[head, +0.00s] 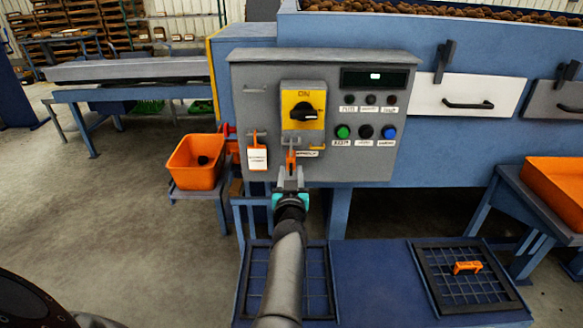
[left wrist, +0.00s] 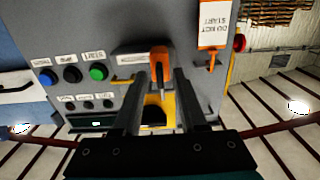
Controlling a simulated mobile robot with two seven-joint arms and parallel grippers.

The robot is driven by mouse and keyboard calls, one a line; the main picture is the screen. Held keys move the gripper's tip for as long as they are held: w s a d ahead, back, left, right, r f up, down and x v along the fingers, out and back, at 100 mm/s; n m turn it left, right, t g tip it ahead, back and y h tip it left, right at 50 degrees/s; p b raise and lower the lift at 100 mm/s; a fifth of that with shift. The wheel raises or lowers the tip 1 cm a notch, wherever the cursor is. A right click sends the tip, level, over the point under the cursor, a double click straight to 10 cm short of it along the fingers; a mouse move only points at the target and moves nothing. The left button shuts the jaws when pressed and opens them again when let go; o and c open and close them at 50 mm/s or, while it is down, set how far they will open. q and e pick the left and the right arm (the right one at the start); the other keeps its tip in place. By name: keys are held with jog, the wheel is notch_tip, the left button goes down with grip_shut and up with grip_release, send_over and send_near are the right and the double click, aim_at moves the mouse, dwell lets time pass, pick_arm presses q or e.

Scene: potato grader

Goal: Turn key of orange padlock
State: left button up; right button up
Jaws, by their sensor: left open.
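The orange padlock (head: 291,160) hangs on the grey control panel (head: 345,160), below the yellow switch plate (head: 294,94) with its black knob (head: 303,111). My left gripper (head: 291,178) is open in front of the panel, just below the padlock in the head view. In the left wrist view the padlock (left wrist: 158,57) shows upside down between and beyond the two open fingertips (left wrist: 161,78). I cannot tell whether the fingers touch anything. No key can be clearly made out. My right gripper is not in view.
A white tag with an orange clip (head: 257,156) hangs left of the padlock. Green, black and blue buttons (head: 366,131) sit to the right. An orange bin (head: 196,162) stands left, another orange crate (head: 556,190) right. An orange piece (head: 467,267) lies on a grate.

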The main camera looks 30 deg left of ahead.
pick_arm(q)
jog(key=shift+w+a, duration=0.1)
jog(key=shift+w, duration=0.05)
jog(key=shift+r, duration=0.1)
jog(key=shift+c, duration=0.4)
grip_shut()
